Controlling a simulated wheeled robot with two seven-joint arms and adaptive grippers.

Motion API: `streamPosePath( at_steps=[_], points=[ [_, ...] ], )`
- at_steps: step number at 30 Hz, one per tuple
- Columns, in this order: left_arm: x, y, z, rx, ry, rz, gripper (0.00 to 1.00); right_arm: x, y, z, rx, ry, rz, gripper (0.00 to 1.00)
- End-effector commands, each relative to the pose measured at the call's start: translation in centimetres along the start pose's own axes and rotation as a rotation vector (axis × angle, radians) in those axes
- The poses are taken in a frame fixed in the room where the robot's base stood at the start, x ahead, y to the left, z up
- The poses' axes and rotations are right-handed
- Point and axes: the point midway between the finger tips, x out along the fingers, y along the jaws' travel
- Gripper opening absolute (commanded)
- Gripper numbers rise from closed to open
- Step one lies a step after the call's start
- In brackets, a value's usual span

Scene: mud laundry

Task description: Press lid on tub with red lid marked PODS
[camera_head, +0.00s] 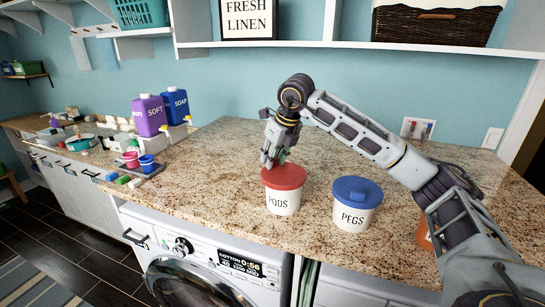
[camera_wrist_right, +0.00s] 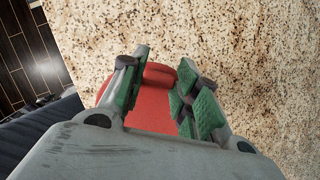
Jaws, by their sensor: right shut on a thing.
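The white tub marked PODS (camera_head: 283,206) stands upright on the granite counter (camera_head: 240,170). Its red lid (camera_head: 286,178) sits over the tub's mouth; I cannot tell whether it is fully seated. My right gripper (camera_head: 272,160) comes down from above onto the lid's top, shut on the lid. In the right wrist view the green-padded fingers (camera_wrist_right: 163,70) lie on either side of the red lid (camera_wrist_right: 150,98), and the tub is hidden below it. My left gripper is not in view.
A white PEGS tub (camera_head: 352,218) with a blue lid (camera_head: 358,191) stands just right. An orange item (camera_head: 424,235) is partly hidden by my right arm. Purple SOFT (camera_head: 149,115) and blue SOAP (camera_head: 175,105) jugs stand at left. The counter behind the tubs is clear.

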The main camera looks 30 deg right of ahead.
Motion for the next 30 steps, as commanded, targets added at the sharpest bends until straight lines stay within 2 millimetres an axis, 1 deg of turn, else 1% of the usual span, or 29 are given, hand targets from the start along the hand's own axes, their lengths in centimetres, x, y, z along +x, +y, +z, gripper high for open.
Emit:
streamPosePath(
  at_steps=[1,30],
  points=[
    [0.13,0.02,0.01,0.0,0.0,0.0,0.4,0.39,0.21,-0.16,-0.003,0.005,0.003,0.11],
    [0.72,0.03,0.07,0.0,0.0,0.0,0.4,1.28,-0.11,-0.37,-0.004,0.007,0.005,0.11]
  ],
)
